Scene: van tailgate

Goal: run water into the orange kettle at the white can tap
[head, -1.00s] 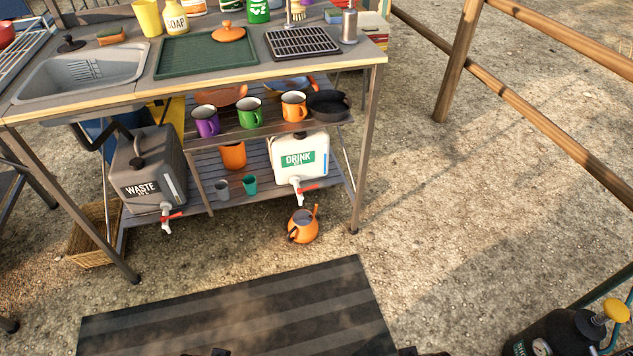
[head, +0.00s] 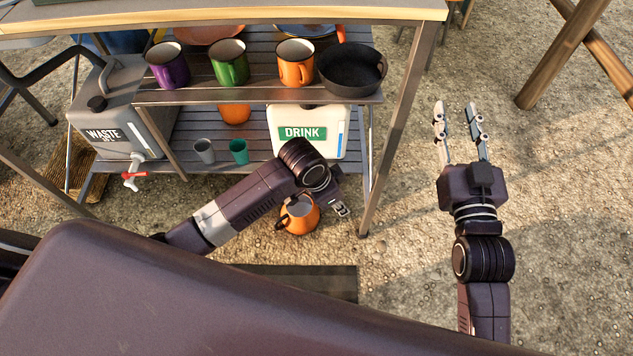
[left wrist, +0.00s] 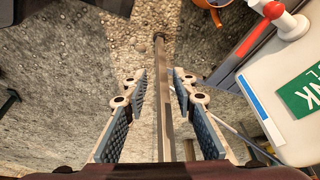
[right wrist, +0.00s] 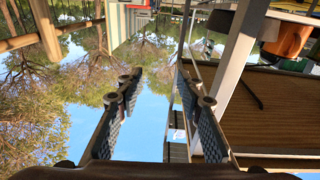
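The orange kettle (head: 299,217) stands on the ground in front of the shelf, partly covered by my left arm in the head view. Its edge shows at the top of the left wrist view (left wrist: 205,3). The white can (head: 335,122), labelled DRINK, sits on the lower shelf. Its tap is hidden in the head view, but the white tap with red handle (left wrist: 288,20) shows in the left wrist view. My left gripper (head: 341,209) is open and empty beside the kettle, right of it. My right gripper (head: 460,104) is open and empty, right of the table.
A table leg (head: 395,130) stands close to my left gripper and lines up between its fingers in the left wrist view. The grey WASTE can (head: 122,125), cups (head: 238,152), mugs (head: 230,64) and black pan (head: 350,72) fill the shelves.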

